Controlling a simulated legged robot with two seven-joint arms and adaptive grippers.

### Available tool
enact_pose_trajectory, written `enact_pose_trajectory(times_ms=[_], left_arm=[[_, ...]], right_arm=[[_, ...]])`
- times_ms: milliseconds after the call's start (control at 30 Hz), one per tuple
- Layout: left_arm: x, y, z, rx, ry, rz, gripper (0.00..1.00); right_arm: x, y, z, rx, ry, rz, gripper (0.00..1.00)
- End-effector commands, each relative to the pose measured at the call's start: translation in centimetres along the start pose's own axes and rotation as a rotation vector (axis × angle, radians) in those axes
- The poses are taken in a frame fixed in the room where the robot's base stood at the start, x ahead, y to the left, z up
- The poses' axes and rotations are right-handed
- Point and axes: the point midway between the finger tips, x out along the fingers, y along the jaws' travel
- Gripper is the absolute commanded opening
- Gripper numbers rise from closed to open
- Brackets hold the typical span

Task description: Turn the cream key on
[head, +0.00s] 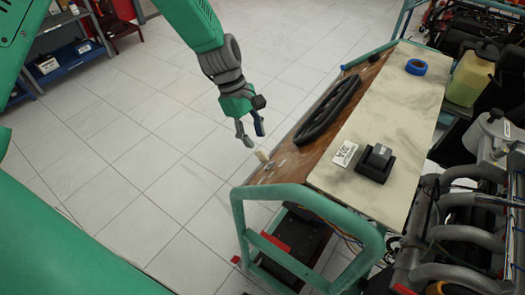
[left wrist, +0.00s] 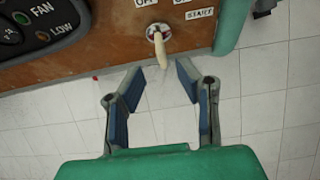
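The cream key (left wrist: 160,49) sits in a round switch on a brown wooden panel, under labels reading OFF and START, in the left wrist view. In the head view the cream key (head: 262,155) shows small at the left end of the trainer's panel (head: 292,150). My left gripper (left wrist: 160,72) is open, its two blue-padded fingers apart with the key just beyond and between their tips, not gripped. In the head view my left gripper (head: 252,140) hangs just left of and above the key. My right gripper is in neither view.
The trainer's teal frame (head: 290,192) carries a pale top (head: 385,110) with a black box (head: 375,163), a white label card (head: 345,153) and blue tape (head: 416,67). A black steering wheel (head: 328,110) lies along the panel. An engine stands at right. Open tiled floor is at left.

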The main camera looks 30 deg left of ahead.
Motion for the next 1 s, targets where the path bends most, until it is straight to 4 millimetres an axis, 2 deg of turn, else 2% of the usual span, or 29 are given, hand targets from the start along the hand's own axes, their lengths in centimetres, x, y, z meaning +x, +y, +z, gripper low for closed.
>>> enact_pose_trajectory(times_ms=[100, 300, 433, 700, 733, 800, 1000], left_arm=[[2.5, -0.1, 0.0, 0.0, -0.001, -0.003, 0.29], [5.1, -0.1, 0.1, 0.001, 0.001, 0.0, 0.29], [5.8, -0.1, 0.0, 0.001, 0.001, 0.0, 0.29], [5.9, -0.1, 0.0, 0.002, 0.001, 0.001, 0.29], [5.9, -0.1, 0.0, 0.002, 0.001, 0.001, 0.26], [5.9, -0.1, 0.0, 0.002, 0.001, 0.001, 0.01], [5.9, 0.0, 0.0, 0.002, 0.001, 0.001, 0.0]], right_arm=[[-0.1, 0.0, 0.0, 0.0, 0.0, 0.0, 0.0], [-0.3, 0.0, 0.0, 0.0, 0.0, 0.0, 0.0], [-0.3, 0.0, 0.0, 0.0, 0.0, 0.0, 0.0], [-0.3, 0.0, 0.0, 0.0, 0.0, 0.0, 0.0], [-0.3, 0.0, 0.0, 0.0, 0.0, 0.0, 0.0], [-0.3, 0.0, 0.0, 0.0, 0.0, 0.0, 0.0], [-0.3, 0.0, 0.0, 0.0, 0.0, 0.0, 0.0]])
